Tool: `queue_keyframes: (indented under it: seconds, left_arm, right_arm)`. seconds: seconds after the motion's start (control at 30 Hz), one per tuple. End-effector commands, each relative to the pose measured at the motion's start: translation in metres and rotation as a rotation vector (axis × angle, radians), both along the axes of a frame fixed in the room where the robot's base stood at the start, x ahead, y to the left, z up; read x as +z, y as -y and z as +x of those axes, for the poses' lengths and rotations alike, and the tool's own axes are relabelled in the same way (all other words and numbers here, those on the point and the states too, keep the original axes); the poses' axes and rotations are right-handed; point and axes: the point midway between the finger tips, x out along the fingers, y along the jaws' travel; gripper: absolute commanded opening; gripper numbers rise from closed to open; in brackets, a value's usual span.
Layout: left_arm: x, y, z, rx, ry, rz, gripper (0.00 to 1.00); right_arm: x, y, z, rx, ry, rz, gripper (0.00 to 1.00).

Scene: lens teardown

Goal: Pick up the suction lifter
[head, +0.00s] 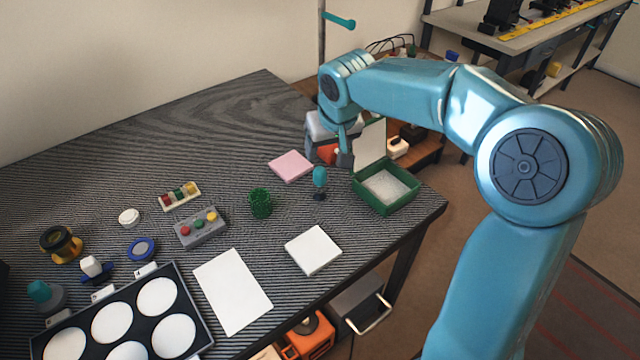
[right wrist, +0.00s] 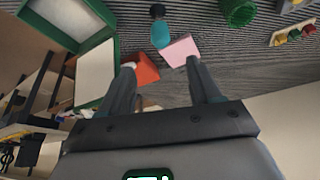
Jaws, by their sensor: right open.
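The suction lifter (head: 320,178) has a teal bulb over a small black foot and stands on the table left of the green box. It also shows in the right wrist view (right wrist: 160,35), at the top, beyond the fingertips. My right gripper (head: 328,156) is open and empty, pointing down behind the lifter in the head view. In the right wrist view its two fingers (right wrist: 160,63) are spread, with a gap between them and the lifter. My left gripper is in neither view.
A green open box (head: 386,208) with a raised pale lid stands right of the lifter. A pink pad (head: 291,166), a green cup (head: 260,203) and a white pad (head: 313,250) lie around it. A black tray (head: 84,321) with white discs is front left. The back left tabletop is clear.

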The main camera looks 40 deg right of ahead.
Motion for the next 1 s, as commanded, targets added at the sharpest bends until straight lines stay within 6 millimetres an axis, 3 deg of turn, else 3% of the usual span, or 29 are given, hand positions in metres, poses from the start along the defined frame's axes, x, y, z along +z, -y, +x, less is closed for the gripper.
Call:
queue_keyframes:
  seconds: [0.1,0.3,0.47,0.8,1.0]
  left_arm:
    - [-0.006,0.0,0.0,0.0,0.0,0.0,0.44]
    - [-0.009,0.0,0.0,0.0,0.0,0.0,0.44]
    - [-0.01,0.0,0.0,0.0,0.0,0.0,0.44]
    - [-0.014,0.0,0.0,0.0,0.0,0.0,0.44]
    - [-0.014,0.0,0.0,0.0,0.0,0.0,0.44]
  right_arm:
    - [-0.031,0.005,0.008,0.001,-0.005,0.001,0.63]
    - [-0.063,0.011,0.02,-0.002,-0.002,0.001,0.63]
    - [-0.073,0.013,0.025,-0.003,-0.001,0.001,0.63]
    - [-0.116,0.02,0.044,-0.004,-0.002,0.0,0.63]
    - [-0.118,0.021,0.046,-0.003,0.001,0.0,0.63]
